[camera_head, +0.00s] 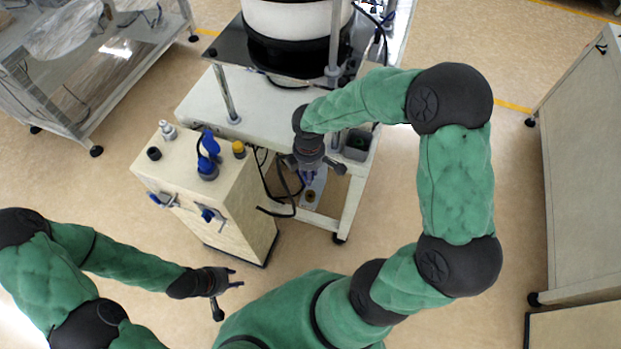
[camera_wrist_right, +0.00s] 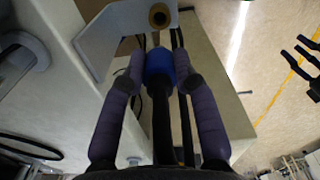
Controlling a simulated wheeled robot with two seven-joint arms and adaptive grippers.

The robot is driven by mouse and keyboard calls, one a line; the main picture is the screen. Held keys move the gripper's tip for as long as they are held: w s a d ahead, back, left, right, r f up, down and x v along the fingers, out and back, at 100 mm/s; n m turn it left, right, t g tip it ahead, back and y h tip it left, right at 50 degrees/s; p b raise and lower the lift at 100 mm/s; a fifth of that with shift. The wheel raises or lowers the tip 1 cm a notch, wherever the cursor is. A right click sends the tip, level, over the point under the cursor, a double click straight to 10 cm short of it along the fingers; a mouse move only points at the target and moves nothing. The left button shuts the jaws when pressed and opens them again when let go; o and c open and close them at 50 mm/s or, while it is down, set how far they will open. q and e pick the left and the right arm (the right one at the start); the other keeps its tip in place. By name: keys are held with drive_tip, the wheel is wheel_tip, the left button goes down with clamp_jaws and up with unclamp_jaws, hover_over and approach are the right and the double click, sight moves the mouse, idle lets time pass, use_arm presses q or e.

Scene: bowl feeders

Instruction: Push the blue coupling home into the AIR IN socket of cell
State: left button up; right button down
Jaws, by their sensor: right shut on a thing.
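The blue coupling (camera_wrist_right: 159,62) is between the two padded fingers of my right gripper (camera_wrist_right: 158,80) in the right wrist view, with a black hose running back from it. My right gripper (camera_head: 310,174) is shut on it. The brass-ringed socket (camera_wrist_right: 159,15) sits in a grey plate just beyond the coupling. A gap shows between them in this view; the depth is hard to judge. In the head view the socket (camera_head: 310,196) lies just below the right gripper, whose fingers mostly hide the coupling. My left gripper (camera_head: 238,277) is open and empty, low at the left.
A beige cabinet (camera_head: 205,215) with blue valves stands left of the socket. The white feeder stand (camera_head: 260,112) carries a bowl behind. Black hoses (camera_head: 280,190) loop between cabinet and socket plate. Open floor lies in front.

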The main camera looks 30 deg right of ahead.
drive_tip(key=shift+s+d+f+n, duration=0.15)
drive_tip(key=shift+f+n, duration=0.1)
drive_tip(key=shift+n, duration=0.15)
wheel_tip(320, 180, down, 5)
drive_tip(key=b, duration=0.5)
drive_tip(key=shift+f, duration=0.1)
drive_tip(key=shift+f+b, duration=0.45)
drive_tip(key=shift+f, duration=0.4)
drive_tip(key=shift+f+p, duration=0.15)
drive_tip(key=shift+p, duration=0.15)
idle(0.9)
drive_tip(key=shift+f+b, duration=0.8)
drive_tip(key=shift+f, duration=0.5)
idle(0.9)
